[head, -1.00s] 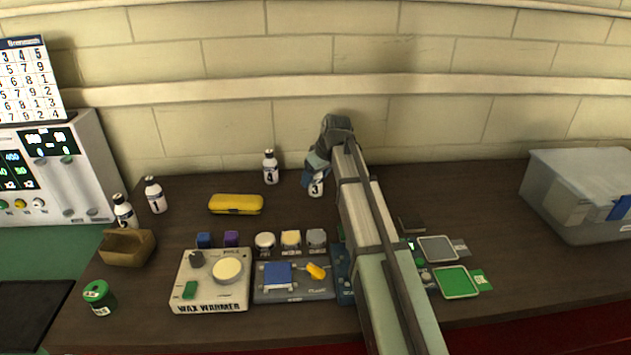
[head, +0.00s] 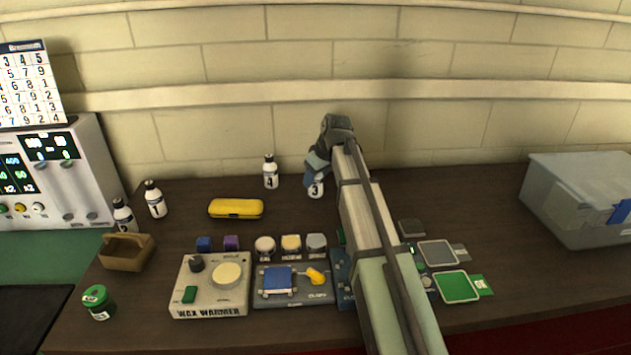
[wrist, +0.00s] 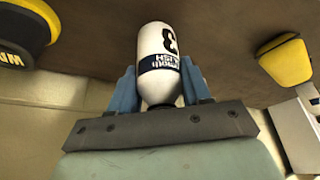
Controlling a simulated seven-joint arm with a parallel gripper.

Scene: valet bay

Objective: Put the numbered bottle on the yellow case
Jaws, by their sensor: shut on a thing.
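The white bottle marked 3 (head: 316,190) stands upright near the back of the dark table. My gripper (head: 315,176) has its blue fingers on both sides of it. The wrist view shows the same bottle (wrist: 160,60), upside down in the picture, held between the fingers (wrist: 162,88). Whether its base touches the table is hard to tell. The yellow case (head: 236,208) lies flat to the left, with its top bare. A yellow object at the right of the wrist view (wrist: 287,62) looks like this case.
Bottle 4 (head: 270,171) stands behind the case. Bottle 1 (head: 155,199) and another white bottle (head: 124,215) stand farther left, by a brown basket (head: 127,252). The wax warmer (head: 211,286) is in front. A grey bin (head: 575,200) stands at right. A yellow-black object (wrist: 25,35) shows in the wrist view.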

